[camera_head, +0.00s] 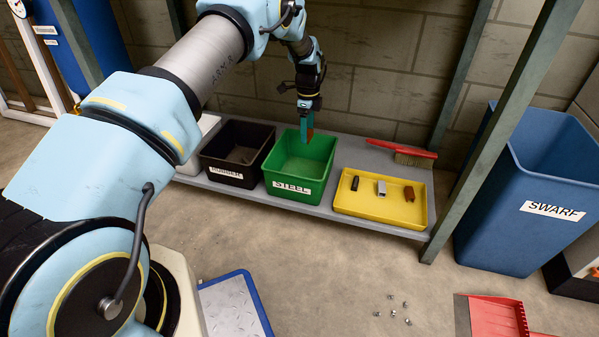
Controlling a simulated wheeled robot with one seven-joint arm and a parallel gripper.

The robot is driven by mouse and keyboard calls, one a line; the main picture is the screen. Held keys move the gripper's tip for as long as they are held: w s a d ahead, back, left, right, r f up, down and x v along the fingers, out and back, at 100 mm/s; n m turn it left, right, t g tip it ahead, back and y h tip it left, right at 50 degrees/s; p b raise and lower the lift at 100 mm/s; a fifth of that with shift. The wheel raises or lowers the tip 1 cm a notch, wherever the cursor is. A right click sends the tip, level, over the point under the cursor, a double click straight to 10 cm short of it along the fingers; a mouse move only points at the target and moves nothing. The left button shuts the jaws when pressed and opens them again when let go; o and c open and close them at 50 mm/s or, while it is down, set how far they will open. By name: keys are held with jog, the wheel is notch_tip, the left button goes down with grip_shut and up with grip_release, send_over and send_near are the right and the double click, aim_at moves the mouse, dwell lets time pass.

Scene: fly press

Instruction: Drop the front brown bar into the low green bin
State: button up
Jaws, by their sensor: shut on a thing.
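My gripper (306,124) points down over the low green bin (292,188), which carries a STEEL label and stands on the grey shelf. It is shut on a narrow brown bar (310,132), partly hidden by a teal finger. The bar hangs upright at about the bin's back rim in the picture; its exact height above the bin is hard to tell. The visible part of the bin's inside looks empty.
A black RUBBER bin (236,178) stands left of the green one. A yellow tray (380,213) on the right holds a black piece, a grey piece and a brown block (409,194). A red-handled brush (402,149) lies behind it. A blue SWARF bin (520,235) stands far right.

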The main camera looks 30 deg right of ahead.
jog(key=o, duration=1.4)
notch_tip(320, 180, up, 8)
jog(key=p, duration=0.2)
jog(key=shift+f+p, duration=0.2)
jog(key=shift+p, duration=0.1)
jog(key=shift+s, duration=0.1)
